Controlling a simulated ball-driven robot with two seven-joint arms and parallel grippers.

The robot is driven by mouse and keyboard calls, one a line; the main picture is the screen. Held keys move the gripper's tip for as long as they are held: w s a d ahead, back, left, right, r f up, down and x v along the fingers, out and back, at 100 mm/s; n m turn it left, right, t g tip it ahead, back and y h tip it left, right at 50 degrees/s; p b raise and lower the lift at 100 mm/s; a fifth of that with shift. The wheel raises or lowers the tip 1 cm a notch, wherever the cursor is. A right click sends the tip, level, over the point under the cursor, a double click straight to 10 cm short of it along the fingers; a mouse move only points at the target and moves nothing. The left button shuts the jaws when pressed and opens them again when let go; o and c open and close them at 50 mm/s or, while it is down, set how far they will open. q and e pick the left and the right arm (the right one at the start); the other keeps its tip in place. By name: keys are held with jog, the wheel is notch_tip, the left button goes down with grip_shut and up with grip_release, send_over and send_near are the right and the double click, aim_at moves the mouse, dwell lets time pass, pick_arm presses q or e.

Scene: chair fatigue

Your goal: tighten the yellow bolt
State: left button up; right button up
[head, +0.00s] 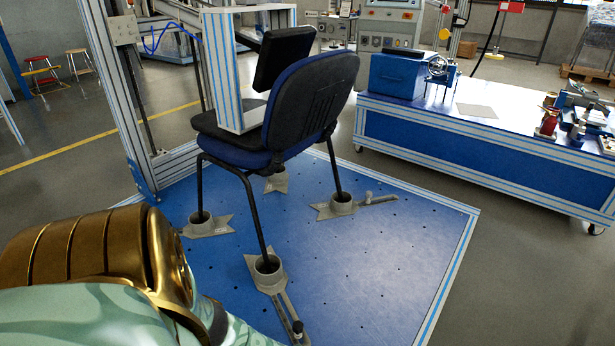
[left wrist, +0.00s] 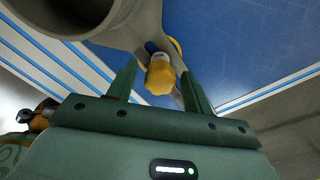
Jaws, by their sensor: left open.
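The yellow bolt (left wrist: 160,78) shows in the left wrist view, with a pale grey part at its upper end. It stands by the slotted grey bracket of a round chair-leg cup (left wrist: 75,12). My left gripper (left wrist: 158,71) is open, with one green finger on each side of the bolt in the picture. I see gaps on both sides, and I cannot tell how deep the bolt sits between the fingers. In the head view my left arm fills the lower left, and its fingers are not visible. My right gripper is in neither view.
A blue-black chair (head: 310,95) stands on the blue perforated platform (head: 370,250), its legs in grey cups (head: 268,267). A striped frame post (head: 228,70) stands at the seat. A blue workbench (head: 450,150) with tools is at the right. The platform's right part is mostly clear.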

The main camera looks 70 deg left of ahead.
pick_arm(q)
jog(key=shift+r+n, duration=0.2)
jog(key=shift+n, duration=1)
jog(key=shift+f, duration=0.15)
jog(key=n+p, duration=0.1)
jog(key=n, duration=0.1)
jog(key=shift+n, duration=1.1)
jog(key=c, duration=0.9)
jog(key=m, duration=0.3)
jog(key=shift+f+b, duration=0.1)
jog(key=shift+b, duration=0.25)
jog(key=shift+c, duration=0.2)
jog(key=shift+m, duration=0.6)
